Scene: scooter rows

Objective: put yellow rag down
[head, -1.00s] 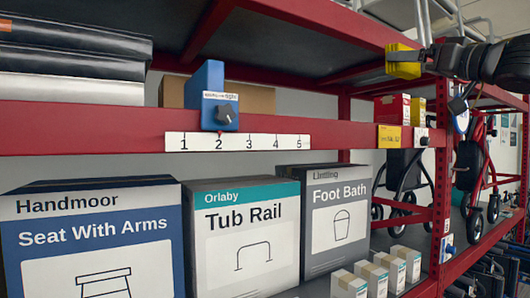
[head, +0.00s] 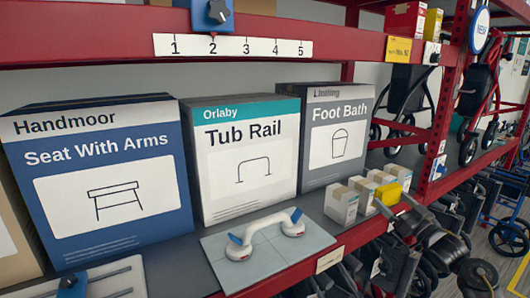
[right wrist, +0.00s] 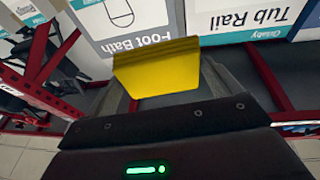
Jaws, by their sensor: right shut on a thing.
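The yellow rag (head: 387,194) is in my right gripper (head: 394,206). In the head view it is by the front edge of the lower shelf, in front of the small white boxes; I cannot tell whether it touches the shelf. In the right wrist view the rag (right wrist: 157,70) lies flat between the two fingers of the gripper (right wrist: 165,85), which are shut on it. My left gripper is in neither view now.
The red-edged shelf holds the Seat With Arms box (head: 95,190), Tub Rail box (head: 245,150), Foot Bath box (head: 335,145) and small white boxes (head: 342,204). A white-and-blue grab handle (head: 265,232) lies on a grey tile. Dark wheeled walkers (head: 405,105) stand at right.

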